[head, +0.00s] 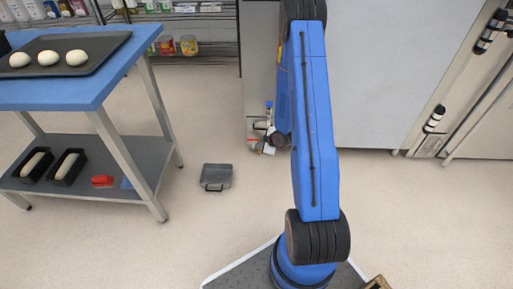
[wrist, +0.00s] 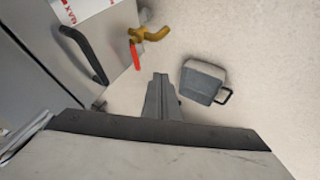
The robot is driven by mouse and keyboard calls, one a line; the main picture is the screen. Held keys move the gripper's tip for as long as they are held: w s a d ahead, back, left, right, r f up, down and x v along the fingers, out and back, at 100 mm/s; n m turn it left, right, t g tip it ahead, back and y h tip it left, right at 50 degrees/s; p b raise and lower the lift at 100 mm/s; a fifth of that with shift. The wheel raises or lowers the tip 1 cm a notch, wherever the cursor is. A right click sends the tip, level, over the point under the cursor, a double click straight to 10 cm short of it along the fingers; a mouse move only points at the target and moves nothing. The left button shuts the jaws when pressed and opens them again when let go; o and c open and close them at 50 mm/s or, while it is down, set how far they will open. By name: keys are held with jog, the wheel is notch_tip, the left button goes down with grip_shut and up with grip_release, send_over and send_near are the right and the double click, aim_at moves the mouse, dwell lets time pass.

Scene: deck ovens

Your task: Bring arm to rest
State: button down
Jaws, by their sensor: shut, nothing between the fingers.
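My blue arm (head: 314,120) stands raised in the middle of the head view, from its base at the bottom up to a dark joint at the top edge. My gripper (wrist: 160,78) shows in the wrist view with its two grey fingers together. Nothing is held between them. They point down over the floor, beside a grey case. In the head view I cannot make out the gripper; the arm hides part of that area.
A grey case (head: 216,177) with a black handle lies on the floor. At left stands a blue-topped table (head: 60,95) with a dough tray (head: 92,72) and a lower shelf (head: 118,158). The wrist view shows a yellow fitting (wrist: 150,34) and a black handle (wrist: 84,54).

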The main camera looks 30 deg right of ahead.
jog(key=shift+v, duration=1.25)
